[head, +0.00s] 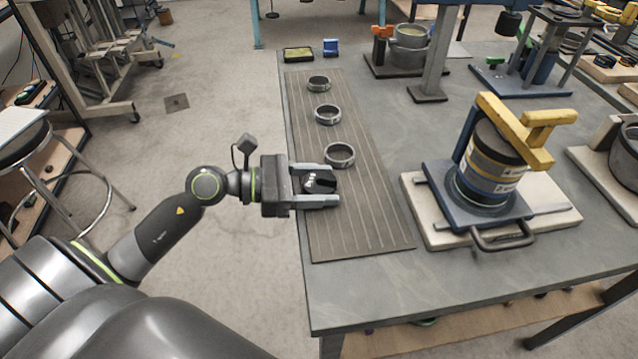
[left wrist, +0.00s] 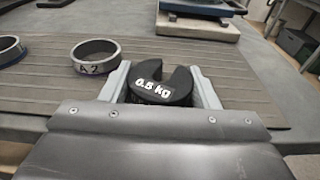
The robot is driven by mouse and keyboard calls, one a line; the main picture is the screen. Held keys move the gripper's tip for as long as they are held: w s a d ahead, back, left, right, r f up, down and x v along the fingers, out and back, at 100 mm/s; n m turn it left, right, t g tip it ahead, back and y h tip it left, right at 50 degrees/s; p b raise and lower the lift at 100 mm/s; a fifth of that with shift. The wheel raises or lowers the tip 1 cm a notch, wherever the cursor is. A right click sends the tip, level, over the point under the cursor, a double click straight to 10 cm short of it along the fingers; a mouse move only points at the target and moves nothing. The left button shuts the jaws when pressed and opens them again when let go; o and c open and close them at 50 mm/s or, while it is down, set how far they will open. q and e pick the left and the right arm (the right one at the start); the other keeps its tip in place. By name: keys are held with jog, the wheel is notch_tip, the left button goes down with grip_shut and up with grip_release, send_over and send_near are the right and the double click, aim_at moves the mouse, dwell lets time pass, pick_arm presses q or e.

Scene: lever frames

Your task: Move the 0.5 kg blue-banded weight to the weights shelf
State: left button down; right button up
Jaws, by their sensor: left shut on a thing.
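My left gripper (head: 333,185) is shut on a small black slotted weight (head: 317,182), over the near part of a ribbed grey-brown mat on the table. In the left wrist view the weight (left wrist: 163,92) sits between the two fingers, its white "0.5 kg" label facing the camera and its slot opening away. No blue band can be made out on it. I cannot tell whether it touches the mat. I cannot pick out a weights shelf for certain. My right gripper is not in view.
Three metal rings (head: 340,155) stand in a row on the mat (head: 365,240). Right of it, a blue-based device (head: 490,205) with a banded cylinder and yellow lever (head: 530,125) rests on a pale board. A grey post (head: 432,60) stands behind. The table's near-left edge is clear.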

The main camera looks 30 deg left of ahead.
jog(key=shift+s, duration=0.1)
pick_arm(q)
jog(key=c, duration=1)
grip_release()
jog(key=shift+f, duration=0.1)
jog(key=o, duration=0.5)
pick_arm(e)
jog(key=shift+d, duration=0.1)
pick_arm(q)
jog(key=shift+r, duration=0.2)
jog(key=shift+s+a, duration=0.3)
jog(key=shift+a, duration=0.05)
jog(key=p+v, duration=0.3)
jog(key=v, duration=0.8)
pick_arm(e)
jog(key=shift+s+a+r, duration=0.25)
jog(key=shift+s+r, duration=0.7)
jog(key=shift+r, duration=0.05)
